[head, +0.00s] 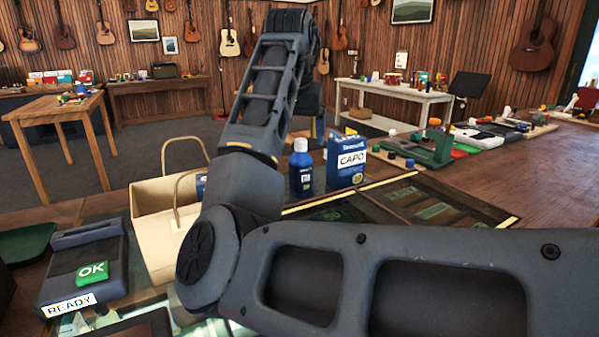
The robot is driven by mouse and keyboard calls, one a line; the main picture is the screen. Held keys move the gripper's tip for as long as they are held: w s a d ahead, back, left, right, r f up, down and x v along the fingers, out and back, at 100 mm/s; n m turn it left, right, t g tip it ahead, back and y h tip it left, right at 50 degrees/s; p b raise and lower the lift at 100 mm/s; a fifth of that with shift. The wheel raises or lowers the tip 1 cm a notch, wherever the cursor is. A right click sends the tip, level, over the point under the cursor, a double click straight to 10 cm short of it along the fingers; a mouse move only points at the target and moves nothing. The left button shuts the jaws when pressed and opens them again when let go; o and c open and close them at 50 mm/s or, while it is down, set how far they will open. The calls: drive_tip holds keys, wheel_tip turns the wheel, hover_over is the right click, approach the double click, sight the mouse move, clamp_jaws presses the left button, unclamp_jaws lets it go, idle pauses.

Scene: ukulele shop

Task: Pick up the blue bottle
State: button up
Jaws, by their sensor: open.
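The blue bottle (301,172) stands upright on the counter near the middle of the head view.
A paper bag (152,210) with handles stands left of my arm. A card terminal (85,262) marked READY is at the lower left. A framed glass display panel (410,200) lies right of the box. Several small items line the counter at the right.

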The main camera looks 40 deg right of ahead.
sight(301, 147)
drive_tip(key=x, duration=0.4)
drive_tip(key=shift+s+a+f, duration=0.15)
drive_tip(key=shift+s+f, duration=0.05)
drive_tip(key=shift+s, duration=0.05)
drive_tip(key=c, duration=1.5)
drive_tip(key=shift+r, duration=0.1)
drive_tip(key=shift+c, duration=0.2)
